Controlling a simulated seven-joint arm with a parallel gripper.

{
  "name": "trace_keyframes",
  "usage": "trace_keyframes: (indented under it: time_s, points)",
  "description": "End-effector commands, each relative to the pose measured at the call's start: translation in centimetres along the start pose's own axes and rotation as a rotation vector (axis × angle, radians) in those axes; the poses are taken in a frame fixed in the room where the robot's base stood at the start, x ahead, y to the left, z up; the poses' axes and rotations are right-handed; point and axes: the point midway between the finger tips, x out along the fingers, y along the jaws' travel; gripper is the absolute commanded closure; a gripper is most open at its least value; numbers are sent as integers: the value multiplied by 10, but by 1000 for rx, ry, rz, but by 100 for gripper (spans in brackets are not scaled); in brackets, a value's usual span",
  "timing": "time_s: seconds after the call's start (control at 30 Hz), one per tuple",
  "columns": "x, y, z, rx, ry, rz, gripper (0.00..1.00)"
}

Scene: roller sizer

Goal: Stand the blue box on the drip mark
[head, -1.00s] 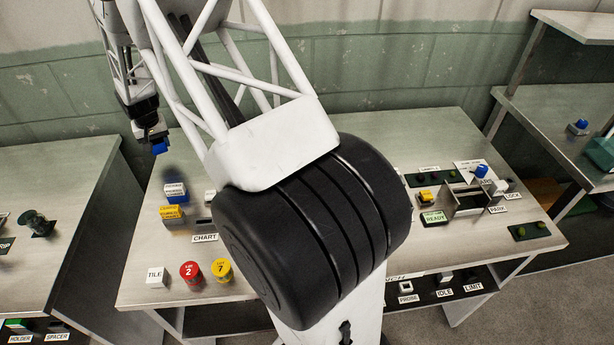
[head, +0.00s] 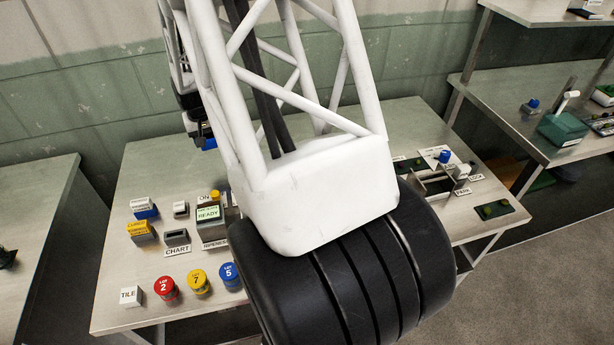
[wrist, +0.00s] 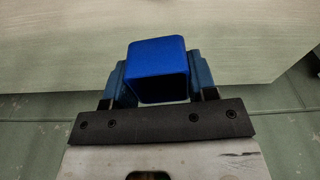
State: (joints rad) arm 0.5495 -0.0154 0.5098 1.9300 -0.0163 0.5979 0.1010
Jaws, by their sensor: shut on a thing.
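The blue box (wrist: 158,70) is between the two fingers of my gripper (wrist: 160,84) in the wrist view. The fingers touch it on both sides, and its open-looking end or dark face points toward the camera. In the head view a small part of the blue box (head: 210,144) shows below my gripper (head: 205,134), above the back of the middle table. My arm covers much of that area. The drip mark cannot be made out in the current views.
The middle table (head: 120,285) holds label blocks, lot jars (head: 198,281) and a ripener unit (head: 210,222) at its left half. A left table (head: 45,185) stands across a gap, mostly bare, with a dark object (head: 7,257) at the picture's edge. Shelves stand at right.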

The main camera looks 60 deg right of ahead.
Motion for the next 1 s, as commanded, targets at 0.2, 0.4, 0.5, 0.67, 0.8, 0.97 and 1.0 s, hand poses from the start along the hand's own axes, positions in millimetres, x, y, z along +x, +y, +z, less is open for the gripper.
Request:
trace_keyframes:
  time_s: [0.2, 0.4, 0.5, 0.67, 0.8, 0.97, 1.0]
  points:
    - [-10, 51, 31, 48, 1, 6, 74]
    - [-17, 92, 62, 89, 0, 12, 74]
    - [-20, 109, 78, 107, 0, 14, 74]
    - [-24, 130, 98, 131, 1, 17, 74]
    - [-25, 139, 108, 142, 1, 19, 74]
    - [-26, 143, 113, 147, 1, 19, 74]
    - [-26, 143, 113, 147, 1, 19, 74]
